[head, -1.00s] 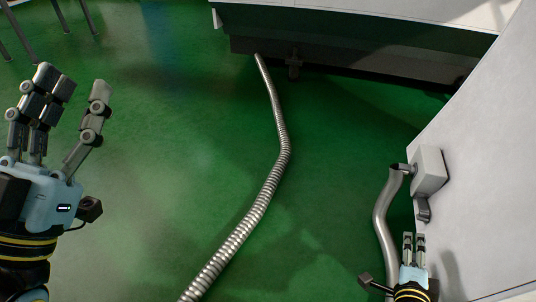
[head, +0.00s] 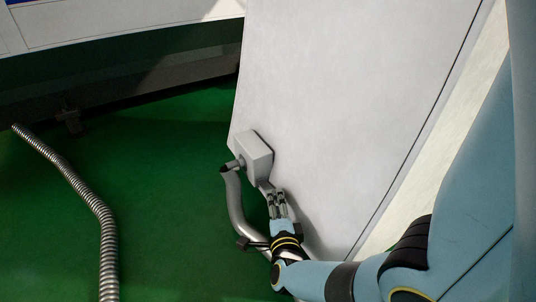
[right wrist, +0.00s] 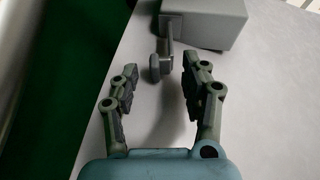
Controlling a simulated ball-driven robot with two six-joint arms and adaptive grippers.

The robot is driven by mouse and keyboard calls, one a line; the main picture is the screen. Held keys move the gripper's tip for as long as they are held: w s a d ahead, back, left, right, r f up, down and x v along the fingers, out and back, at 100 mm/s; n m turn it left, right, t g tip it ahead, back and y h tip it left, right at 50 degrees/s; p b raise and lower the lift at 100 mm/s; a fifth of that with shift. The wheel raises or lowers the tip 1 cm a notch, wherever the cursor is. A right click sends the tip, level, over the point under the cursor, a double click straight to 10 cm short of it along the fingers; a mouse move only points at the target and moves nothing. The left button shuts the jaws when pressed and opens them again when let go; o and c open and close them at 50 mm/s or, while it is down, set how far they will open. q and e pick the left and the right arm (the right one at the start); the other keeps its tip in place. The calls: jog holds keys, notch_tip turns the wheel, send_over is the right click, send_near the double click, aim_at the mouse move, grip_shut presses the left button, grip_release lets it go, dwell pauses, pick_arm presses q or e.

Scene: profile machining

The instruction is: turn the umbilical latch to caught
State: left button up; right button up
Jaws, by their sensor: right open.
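The umbilical latch is a small grey lever (right wrist: 158,66) that hangs from a grey box (right wrist: 206,22) on the pale cabinet wall. In the head view the box (head: 255,155) stands out from the cabinet's left edge, and the lever below it is partly hidden by my fingers. My right gripper (head: 277,193) is just below the box. In the right wrist view my right gripper (right wrist: 159,68) is open, and the lever's end appears between its fingertips. I cannot tell whether they touch it. My left gripper is out of view.
A silver hose (head: 236,205) runs down from the box's left side, close beside my right wrist. A ribbed metal conduit (head: 100,215) lies on the green floor (head: 165,190) at left. The pale cabinet (head: 335,90) fills the space right of the box.

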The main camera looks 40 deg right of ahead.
jog(key=shift+w+d, duration=0.2)
jog(key=shift+w, duration=0.05)
grip_shut()
jog(key=shift+s, duration=0.1)
